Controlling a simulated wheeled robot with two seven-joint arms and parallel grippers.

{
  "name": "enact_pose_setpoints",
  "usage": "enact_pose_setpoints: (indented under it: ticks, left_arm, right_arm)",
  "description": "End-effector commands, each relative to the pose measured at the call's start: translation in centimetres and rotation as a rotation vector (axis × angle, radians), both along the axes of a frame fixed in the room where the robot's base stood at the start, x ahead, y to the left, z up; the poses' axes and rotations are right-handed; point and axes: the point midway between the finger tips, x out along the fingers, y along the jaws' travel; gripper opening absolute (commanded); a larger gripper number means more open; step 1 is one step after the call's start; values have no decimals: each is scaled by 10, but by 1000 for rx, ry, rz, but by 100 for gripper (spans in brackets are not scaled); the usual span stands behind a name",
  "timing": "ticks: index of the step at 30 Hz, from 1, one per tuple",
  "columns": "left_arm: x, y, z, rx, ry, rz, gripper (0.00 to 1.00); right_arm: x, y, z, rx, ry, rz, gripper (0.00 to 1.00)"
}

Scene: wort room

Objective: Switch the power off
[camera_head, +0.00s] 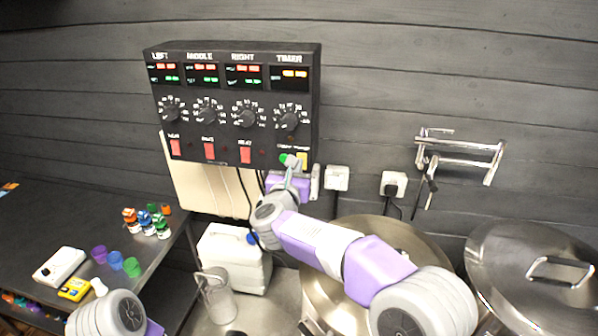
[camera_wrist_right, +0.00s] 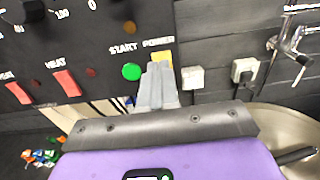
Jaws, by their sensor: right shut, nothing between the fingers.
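The black control box (camera_head: 232,132) hangs on the wall with lit red and green displays. At its lower right are a green START button (camera_wrist_right: 131,71) and a yellow POWER switch (camera_wrist_right: 162,56), which also shows in the head view (camera_head: 302,158). My right gripper (camera_wrist_right: 157,72) is shut and empty, its fingertips overlapping the lower part of the yellow switch in the right wrist view. I cannot tell whether they touch it. Part of the switch is hidden behind the fingers. My left arm shows at the bottom left of the head view, but its gripper fingers are not visible.
Several red HEAT switches (camera_head: 209,151) and dials (camera_head: 245,113) sit left of the power switch. Wall outlets (camera_head: 394,184) and a tap rack (camera_head: 460,155) are to the right. Metal kettles (camera_head: 535,265) and a white canister (camera_head: 234,258) stand below. A dark table holds small bottles and cups.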

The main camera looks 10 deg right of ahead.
Motion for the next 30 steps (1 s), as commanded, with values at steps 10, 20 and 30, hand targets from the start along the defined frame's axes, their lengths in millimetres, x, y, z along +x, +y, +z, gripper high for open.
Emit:
enact_pose_setpoints:
  ticks: [10, 20, 30]
  left_arm:
    - [0, 0, -28, 0, 0, 1, 0]
    - [0, 0, -33, 0, 0, 1, 0]
    - [0, 0, -30, 0, 0, 1, 0]
  right_arm:
    - [-75, 27, 8, 2, -1, 8, 0]
    - [-100, 35, 13, 0, 1, 7, 0]
    - [-100, 35, 16, 0, 1, 6, 0]
